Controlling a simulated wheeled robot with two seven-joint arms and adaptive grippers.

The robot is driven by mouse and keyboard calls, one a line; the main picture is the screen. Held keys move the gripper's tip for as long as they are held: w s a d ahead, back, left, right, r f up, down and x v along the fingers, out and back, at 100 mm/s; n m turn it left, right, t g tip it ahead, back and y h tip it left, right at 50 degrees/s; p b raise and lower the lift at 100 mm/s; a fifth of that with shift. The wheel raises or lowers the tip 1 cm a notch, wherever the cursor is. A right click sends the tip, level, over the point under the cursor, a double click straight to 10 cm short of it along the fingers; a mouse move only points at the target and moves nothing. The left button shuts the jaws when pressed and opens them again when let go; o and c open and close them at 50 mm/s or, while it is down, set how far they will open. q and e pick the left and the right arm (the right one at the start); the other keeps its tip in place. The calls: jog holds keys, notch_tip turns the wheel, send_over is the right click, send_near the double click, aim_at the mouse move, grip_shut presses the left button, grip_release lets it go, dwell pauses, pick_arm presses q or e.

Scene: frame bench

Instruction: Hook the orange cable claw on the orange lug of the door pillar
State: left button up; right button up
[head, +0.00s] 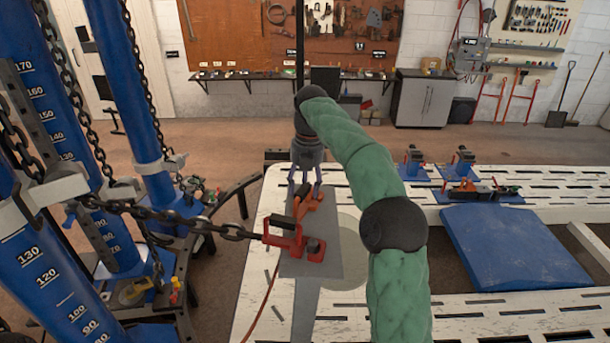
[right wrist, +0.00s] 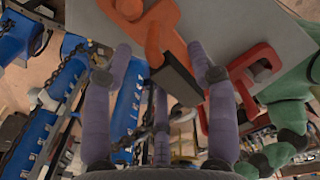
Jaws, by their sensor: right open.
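An orange piece with a dark block at its end (head: 312,202) stands on a grey plate (head: 328,255) on the white bench; I cannot tell if it is the claw or the lug. A red clamp (head: 314,253) on the same plate is joined to a taut chain from the left. My right gripper (head: 305,188) points down over the orange piece, its fingers apart. In the right wrist view, the orange piece (right wrist: 158,38) and its dark block lie between the open fingers (right wrist: 160,58), not visibly gripped. My left gripper is not in view.
The dark chain (head: 195,222) runs from the blue towers (head: 45,270) at left to the red clamp. A blue panel (head: 515,245) lies at right. Small tools on blue bases stand behind it.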

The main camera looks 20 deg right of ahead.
jog(key=r, duration=0.6)
jog(key=shift+d+r, duration=0.1)
jog(key=shift+d, duration=0.1)
jog(key=shift+s+r, duration=0.2)
jog(key=shift+r, duration=0.3)
